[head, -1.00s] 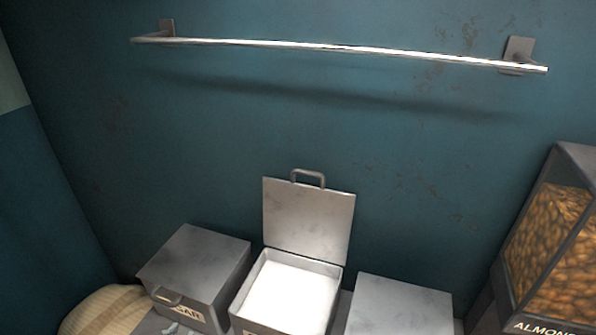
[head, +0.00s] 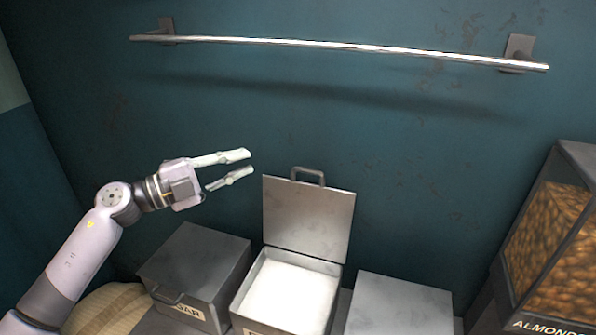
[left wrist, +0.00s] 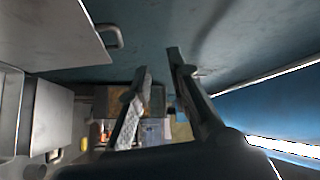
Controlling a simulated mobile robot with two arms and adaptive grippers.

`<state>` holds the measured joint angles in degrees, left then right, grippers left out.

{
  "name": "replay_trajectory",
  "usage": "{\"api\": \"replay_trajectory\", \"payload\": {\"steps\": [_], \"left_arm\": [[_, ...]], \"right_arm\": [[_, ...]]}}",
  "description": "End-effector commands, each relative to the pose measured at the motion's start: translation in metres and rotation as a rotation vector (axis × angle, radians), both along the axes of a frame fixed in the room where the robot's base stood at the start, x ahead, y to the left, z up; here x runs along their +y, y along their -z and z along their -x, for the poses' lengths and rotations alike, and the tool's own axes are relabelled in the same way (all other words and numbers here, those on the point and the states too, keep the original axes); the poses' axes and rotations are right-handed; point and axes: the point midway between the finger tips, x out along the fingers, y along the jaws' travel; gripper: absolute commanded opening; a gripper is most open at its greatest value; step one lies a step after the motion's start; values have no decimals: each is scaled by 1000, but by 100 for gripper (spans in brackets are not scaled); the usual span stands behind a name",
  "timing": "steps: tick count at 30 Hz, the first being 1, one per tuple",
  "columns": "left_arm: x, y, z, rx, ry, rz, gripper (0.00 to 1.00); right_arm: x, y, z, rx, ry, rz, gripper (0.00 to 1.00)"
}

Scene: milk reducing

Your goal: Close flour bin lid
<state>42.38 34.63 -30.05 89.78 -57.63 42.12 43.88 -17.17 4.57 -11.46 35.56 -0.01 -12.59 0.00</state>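The flour bin (head: 240,303) stands in the middle of the row of bins in the head view, filled with white powder (head: 290,292). Its metal lid (head: 308,220) stands upright against the blue wall, with a handle (head: 308,171) on its top edge. My left gripper (head: 246,164) is open and empty, in the air left of the lid's upper part and apart from it. In the left wrist view, the lid (left wrist: 50,30) with its handle (left wrist: 110,38) is at the upper left, beside the open fingers (left wrist: 158,75). My right gripper is not in view.
A closed sugar bin (head: 195,265) stands left of the flour bin, below my left gripper. Another closed bin (head: 402,303) stands right. An almond dispenser (head: 555,250) is at the far right. A metal rail (head: 340,47) runs along the wall above.

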Motion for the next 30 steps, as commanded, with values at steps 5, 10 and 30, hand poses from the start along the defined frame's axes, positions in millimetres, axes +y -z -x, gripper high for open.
{"api": "replay_trajectory", "payload": {"steps": [5, 10, 30], "left_arm": [[24, 8, -4, 30, 83, -231, 18], [36, 13, -5, 61, 110, -324, 18], [-76, 39, -38, 67, 118, -332, 18]], "right_arm": [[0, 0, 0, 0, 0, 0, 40], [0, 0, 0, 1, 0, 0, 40], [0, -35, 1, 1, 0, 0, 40]]}}
